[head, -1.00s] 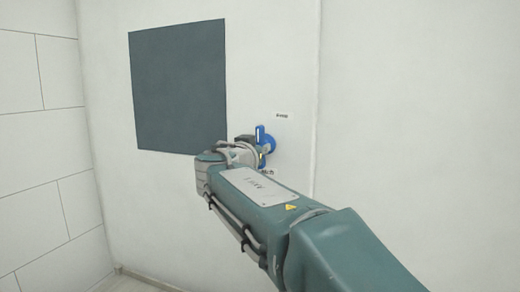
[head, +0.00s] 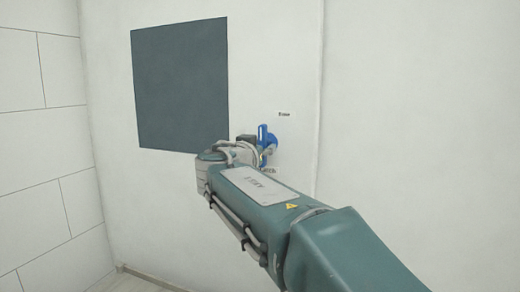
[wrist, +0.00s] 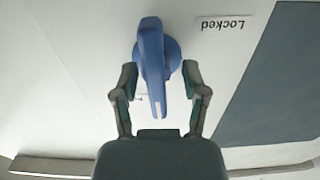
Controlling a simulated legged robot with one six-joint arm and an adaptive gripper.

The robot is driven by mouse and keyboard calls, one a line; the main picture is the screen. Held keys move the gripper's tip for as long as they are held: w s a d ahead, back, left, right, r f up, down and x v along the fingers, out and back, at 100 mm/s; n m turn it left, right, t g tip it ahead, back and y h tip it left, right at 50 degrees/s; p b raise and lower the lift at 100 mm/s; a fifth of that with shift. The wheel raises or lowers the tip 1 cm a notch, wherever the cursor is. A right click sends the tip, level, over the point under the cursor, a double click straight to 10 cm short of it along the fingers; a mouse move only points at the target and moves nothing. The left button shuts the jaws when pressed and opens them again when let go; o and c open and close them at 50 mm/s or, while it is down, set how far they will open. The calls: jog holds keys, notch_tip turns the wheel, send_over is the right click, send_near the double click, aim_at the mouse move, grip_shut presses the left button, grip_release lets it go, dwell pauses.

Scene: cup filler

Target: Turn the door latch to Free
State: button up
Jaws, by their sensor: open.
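The blue door latch (head: 264,134) is on the white door, to the right of the dark panel, partly hidden by my arm. In the wrist view the latch (wrist: 153,60) has a round base and a long handle pointing toward the gripper, with a pale mark near its tip. My gripper (wrist: 158,68) is open, with one finger on each side of the handle and a visible gap to both. A "Locked" label (wrist: 222,25) shows upside down beside the latch. In the head view the gripper itself is mostly hidden behind my arm.
A dark square panel (head: 180,84) is set in the door (head: 280,60). A small label (head: 284,114) sits above the latch and another (head: 268,170) below it, partly covered. A tiled wall (head: 40,130) stands at the left. The floor shows at the lower left.

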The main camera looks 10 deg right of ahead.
jog(key=v, duration=1.2)
jog(key=shift+f, duration=0.1)
jog(key=s+d+f+n+g+y, duration=0.2)
jog(key=s+d+f+g, duration=0.1)
jog(key=s+d+f, duration=0.3)
jog(key=s+d+f+n+g+y, duration=0.1)
jog(key=s+d+f+g, duration=0.25)
jog(key=f, duration=0.45)
jog(key=s+a+f+n+g+y, duration=0.2)
jog(key=s+f+y, duration=0.5)
jog(key=s+f, duration=0.7)
jog(key=shift+s+f+n+g, duration=0.15)
jog(key=shift+f+n+g, duration=0.35)
jog(key=shift+n, duration=0.4)
